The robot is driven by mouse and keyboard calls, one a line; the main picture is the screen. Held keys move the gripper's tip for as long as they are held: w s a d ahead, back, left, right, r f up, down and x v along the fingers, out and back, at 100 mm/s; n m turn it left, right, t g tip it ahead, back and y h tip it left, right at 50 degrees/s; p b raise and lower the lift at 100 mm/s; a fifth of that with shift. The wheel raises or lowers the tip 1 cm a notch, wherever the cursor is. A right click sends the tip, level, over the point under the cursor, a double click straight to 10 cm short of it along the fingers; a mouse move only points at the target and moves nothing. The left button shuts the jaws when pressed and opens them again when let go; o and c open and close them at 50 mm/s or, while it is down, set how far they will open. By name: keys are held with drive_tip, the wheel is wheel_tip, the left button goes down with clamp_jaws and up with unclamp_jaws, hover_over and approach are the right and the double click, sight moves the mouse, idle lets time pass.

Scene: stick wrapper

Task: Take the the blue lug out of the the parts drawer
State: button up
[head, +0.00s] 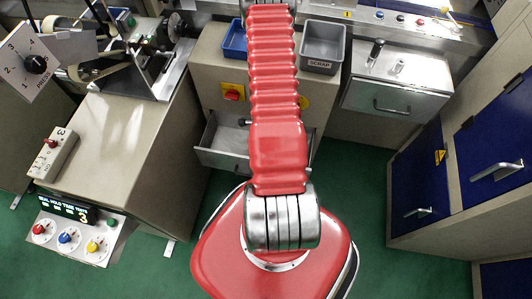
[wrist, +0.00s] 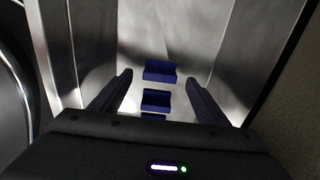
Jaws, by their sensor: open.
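The parts drawer (head: 222,157) stands pulled open in the cabinet front in the head view, partly hidden by my red arm. In the wrist view, its bare metal inside (wrist: 182,30) fills the middle. My gripper (wrist: 159,78) is open there, with one dark finger on each side. A blue lug (wrist: 160,71) shows between the fingertips, apart from both. More blue (wrist: 155,100) shows nearer the palm, partly cut off by the gripper body; I cannot tell if it is a separate piece. The gripper is hidden in the head view.
Metal drawer walls rise on both sides in the wrist view. In the head view, a blue bin (head: 235,40) and a grey scrap bin (head: 323,46) stand on the cabinet top. A closed metal drawer (head: 385,101) is at right. Green floor (head: 345,165) lies clear below.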

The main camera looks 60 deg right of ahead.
drive_tip(key=shift+f, duration=2.1)
drive_tip(key=shift+c, duration=0.5)
drive_tip(key=c, duration=1)
drive_tip(key=shift+r, duration=0.15)
